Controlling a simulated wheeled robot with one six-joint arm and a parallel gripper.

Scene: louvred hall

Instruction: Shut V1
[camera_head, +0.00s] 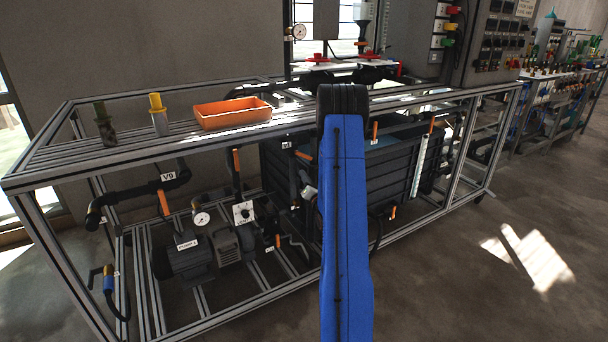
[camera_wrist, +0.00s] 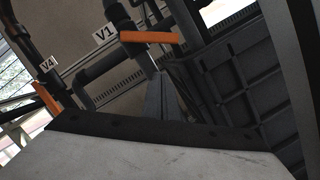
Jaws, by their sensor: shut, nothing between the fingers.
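The valve V1 has a white label (camera_wrist: 103,33) and an orange lever handle (camera_wrist: 150,37) in the wrist view. The handle lies nearly level in the picture and sticks out to the right, across black pipework. My gripper (camera_wrist: 161,78) shows as dark tapered fingers, shut and empty, just below the handle. I see a small gap in the picture but cannot tell the depth between them. In the head view my blue arm hides most of this spot. An orange handle (camera_head: 304,156) shows left of the arm, beside a small label that I cannot read surely.
Valve V4's orange handle (camera_wrist: 46,96) is at the left in the wrist view. A ribbed black tank (camera_head: 395,170) stands right of my arm inside the metal frame. Pump, gauges and pipes fill the lower frame. An orange tray (camera_head: 232,122) sits on top. Floor at right is clear.

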